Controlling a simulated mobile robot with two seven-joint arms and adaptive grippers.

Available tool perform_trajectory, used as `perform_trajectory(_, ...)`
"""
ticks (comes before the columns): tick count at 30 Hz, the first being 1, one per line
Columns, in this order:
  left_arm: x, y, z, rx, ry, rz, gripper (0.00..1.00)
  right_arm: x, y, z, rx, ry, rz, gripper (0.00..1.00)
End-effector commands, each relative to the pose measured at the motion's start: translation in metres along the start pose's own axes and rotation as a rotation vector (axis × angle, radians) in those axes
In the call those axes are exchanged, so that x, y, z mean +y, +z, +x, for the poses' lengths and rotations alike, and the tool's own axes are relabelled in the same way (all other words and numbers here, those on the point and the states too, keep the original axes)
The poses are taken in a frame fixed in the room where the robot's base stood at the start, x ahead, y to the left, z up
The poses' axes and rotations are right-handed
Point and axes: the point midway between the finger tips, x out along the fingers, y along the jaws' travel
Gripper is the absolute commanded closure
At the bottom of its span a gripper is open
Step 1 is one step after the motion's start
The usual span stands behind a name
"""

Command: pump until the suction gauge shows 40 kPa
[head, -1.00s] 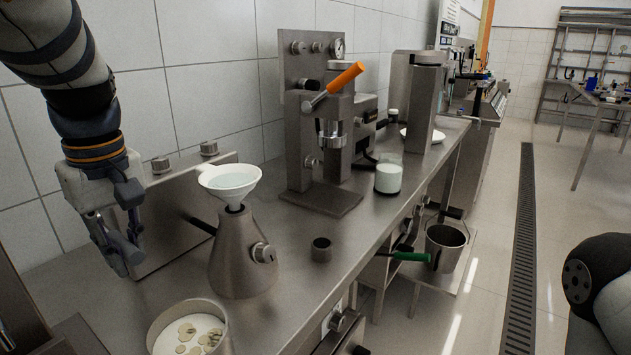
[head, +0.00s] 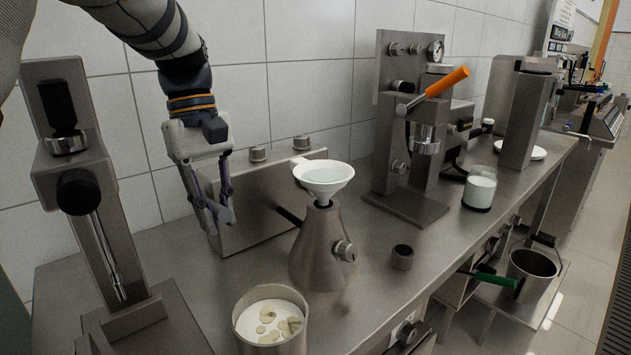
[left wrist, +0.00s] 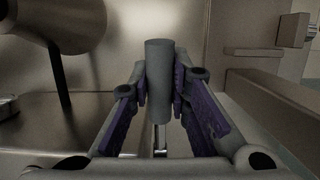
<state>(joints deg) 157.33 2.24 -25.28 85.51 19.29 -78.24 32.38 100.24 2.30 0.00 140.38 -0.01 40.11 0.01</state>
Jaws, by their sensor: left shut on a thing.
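My left gripper (head: 218,222) is low over the counter, at the left end of a steel box with two knobs on top (head: 262,198). In the left wrist view its purple-padded fingers (left wrist: 161,95) are shut on a grey upright cylinder, like a handle (left wrist: 160,65). A thin bright rod shows below it. In the head view the gripper hides this handle. A small round gauge (head: 436,51) sits on the panel above the orange lever (head: 434,90). Its reading is too small to tell, and I cannot tell whether it is the suction gauge. My right gripper is out of view.
A steel flask (head: 318,250) with a white funnel (head: 323,181) stands right of the gripper. A pot of pale discs (head: 241,322) is in front. A steel stand (head: 103,210) rises at left.

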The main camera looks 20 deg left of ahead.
Motion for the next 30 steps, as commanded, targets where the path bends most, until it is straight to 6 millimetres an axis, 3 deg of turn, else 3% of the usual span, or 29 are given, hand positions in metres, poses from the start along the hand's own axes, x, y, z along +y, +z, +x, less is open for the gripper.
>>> perform_trajectory(18,-0.002,-0.012,0.054,0.595,-0.003,0.001,1.0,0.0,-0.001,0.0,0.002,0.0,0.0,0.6)
perform_trajectory(25,-0.001,-0.012,0.054,0.581,0.0,-0.001,1.0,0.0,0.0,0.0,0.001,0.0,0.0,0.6)
perform_trajectory(30,0.0,-0.004,0.033,0.357,0.006,-0.002,1.0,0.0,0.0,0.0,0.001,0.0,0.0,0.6)
